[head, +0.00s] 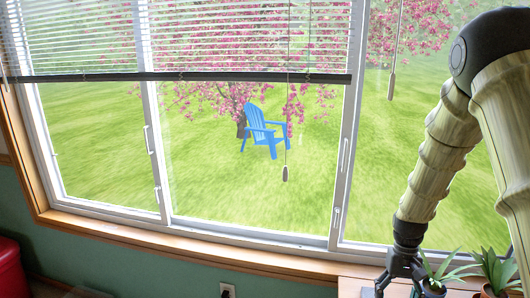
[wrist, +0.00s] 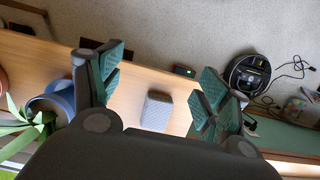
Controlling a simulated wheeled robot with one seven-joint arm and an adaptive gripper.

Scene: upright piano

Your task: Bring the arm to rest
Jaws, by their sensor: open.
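My arm comes down from the upper right of the head view, in front of the window. My gripper (head: 385,284) is at its lower end, by the wooden top at the bottom right, next to the potted plants. In the wrist view my gripper (wrist: 160,85) has its two green-padded fingers spread wide apart, with nothing between the pads. Below the gap a small grey box (wrist: 157,110) stands on the wooden top (wrist: 40,60), apart from both fingers. The fingertips in the head view are partly cut off by the lower edge.
A blue pot (wrist: 55,100) with a green plant (wrist: 22,125) stands close to the left finger in the wrist view. A round black device (wrist: 248,76) with cables lies on the carpet (wrist: 180,25). The window (head: 250,190) and its wooden sill (head: 200,250) are behind the arm.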

